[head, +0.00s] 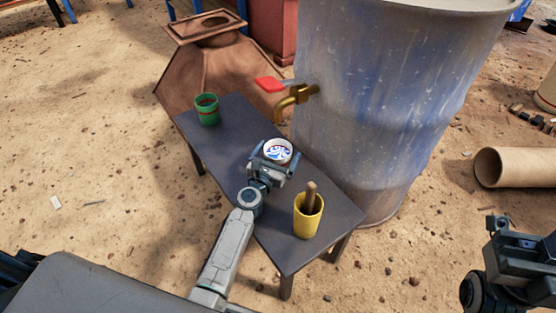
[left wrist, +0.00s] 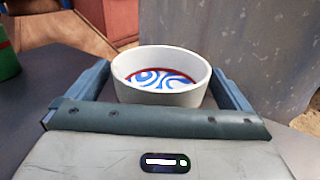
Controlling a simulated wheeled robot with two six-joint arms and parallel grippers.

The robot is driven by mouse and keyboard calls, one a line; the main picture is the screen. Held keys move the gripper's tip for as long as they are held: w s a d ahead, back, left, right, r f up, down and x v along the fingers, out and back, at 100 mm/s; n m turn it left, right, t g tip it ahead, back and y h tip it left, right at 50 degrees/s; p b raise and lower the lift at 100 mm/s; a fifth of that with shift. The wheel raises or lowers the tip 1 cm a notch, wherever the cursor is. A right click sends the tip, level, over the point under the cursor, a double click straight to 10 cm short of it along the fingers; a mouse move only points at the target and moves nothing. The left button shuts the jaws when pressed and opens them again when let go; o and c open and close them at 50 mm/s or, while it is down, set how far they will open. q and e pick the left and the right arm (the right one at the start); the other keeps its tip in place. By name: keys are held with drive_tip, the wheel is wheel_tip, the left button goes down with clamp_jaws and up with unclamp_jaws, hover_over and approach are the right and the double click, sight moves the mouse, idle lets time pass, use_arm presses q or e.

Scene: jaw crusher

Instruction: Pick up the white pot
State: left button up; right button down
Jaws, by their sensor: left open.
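The white pot (head: 278,151) stands upright on the dark table (head: 240,123). It is a low round pot with a blue, white and red pattern inside. In the left wrist view the pot (left wrist: 161,84) sits between the two fingers of my left gripper (left wrist: 160,93). My left gripper (head: 274,158) is open around it, with one finger on each side. A gap shows between the pot and the left finger; contact on the right side is hard to tell. The gripper hides part of the pot's lower wall. My right gripper (head: 512,262) is at the right edge, and its jaws are unclear.
A green cup (head: 207,109) stands at the table's far left end. A yellow cup (head: 307,216) with a brown handle in it stands at the near end. A large blue-grey barrel (head: 395,100) with a brass tap (head: 296,97) rises close behind the table.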

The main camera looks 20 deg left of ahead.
use_arm(q)
drive_tip(key=shift+w, duration=0.25)
drive_tip(key=c, duration=1.3)
drive_tip(key=shift+c, duration=0.8)
drive_tip(key=shift+r, duration=0.15)
